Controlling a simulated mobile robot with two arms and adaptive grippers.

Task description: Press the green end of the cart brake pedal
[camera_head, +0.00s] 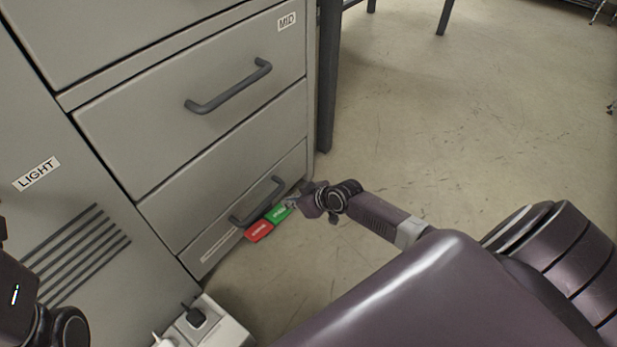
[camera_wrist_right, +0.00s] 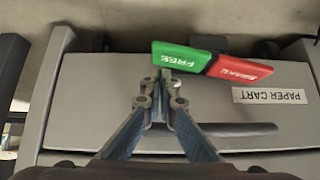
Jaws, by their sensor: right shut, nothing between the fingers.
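The brake pedal sits low at the foot of the grey cart (camera_head: 205,140). Its green end (camera_head: 279,213) is on the right and its red end (camera_head: 259,231) on the left in the head view. In the right wrist view the green end (camera_wrist_right: 180,55) reads FREE and the red end (camera_wrist_right: 240,69) carries white lettering. My right gripper (camera_head: 290,204) is shut and empty, right at the green end. In the wrist view its fingertips (camera_wrist_right: 161,74) overlap the green end's edge; I cannot tell whether they touch. Only part of my left arm shows.
A drawer handle (camera_head: 258,201) is just above the pedal, close to my right gripper. A white socket box (camera_head: 206,326) with a black plug stands at lower left. Open floor (camera_head: 450,130) lies to the right.

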